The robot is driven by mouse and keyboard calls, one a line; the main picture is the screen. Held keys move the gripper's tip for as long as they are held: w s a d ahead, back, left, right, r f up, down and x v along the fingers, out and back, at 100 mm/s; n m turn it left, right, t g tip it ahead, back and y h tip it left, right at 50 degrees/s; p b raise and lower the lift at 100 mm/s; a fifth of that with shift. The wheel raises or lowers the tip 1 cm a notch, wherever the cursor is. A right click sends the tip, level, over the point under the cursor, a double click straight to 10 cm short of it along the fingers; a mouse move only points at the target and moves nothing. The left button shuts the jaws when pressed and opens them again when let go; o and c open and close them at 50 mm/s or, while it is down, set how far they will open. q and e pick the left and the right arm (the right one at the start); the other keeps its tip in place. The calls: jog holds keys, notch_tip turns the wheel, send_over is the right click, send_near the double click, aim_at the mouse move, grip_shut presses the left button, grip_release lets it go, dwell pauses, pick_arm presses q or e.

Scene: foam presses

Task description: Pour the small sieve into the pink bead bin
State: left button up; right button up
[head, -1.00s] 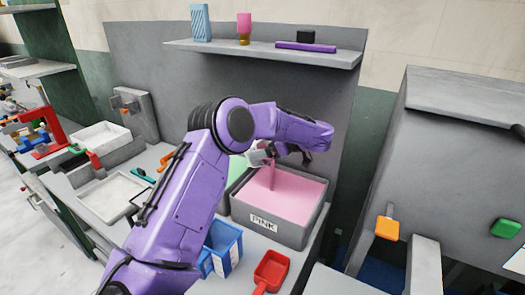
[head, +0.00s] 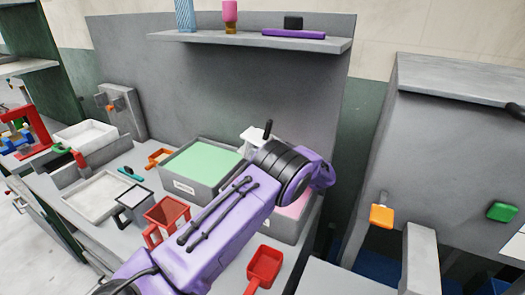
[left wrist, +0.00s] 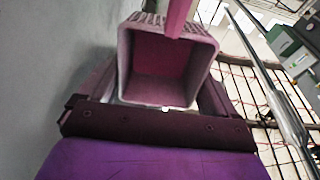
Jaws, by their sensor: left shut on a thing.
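The small sieve (left wrist: 165,75) shows in the left wrist view as a square, open-mouthed pale cup with a pink inside. My left gripper (left wrist: 165,97) is shut on it, one finger on each side. A pink strip (left wrist: 180,16) crosses its top rim; I cannot tell if it is falling beads. In the head view my purple arm covers most of the pink bead bin (head: 299,207); some pink shows at its right. A pale shape with a black upright part (head: 254,138) shows behind the arm; I cannot tell what it is. My right gripper is not in view.
A grey bin of green beads (head: 205,160) stands left of the arm. A red basket (head: 167,214), a red scoop (head: 264,268) and a white tray (head: 96,193) are on the bench. A shelf (head: 250,42) hangs above. A grey cabinet (head: 440,150) stands at right.

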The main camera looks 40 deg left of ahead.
pick_arm(q)
jog(key=y+b, duration=0.1)
jog(key=b, duration=0.1)
jog(key=shift+w+d+f+g+y+b, duration=0.1)
jog(key=shift+d+g+y+b, duration=0.2)
jog(key=shift+d+y, duration=0.1)
dwell(1.0)
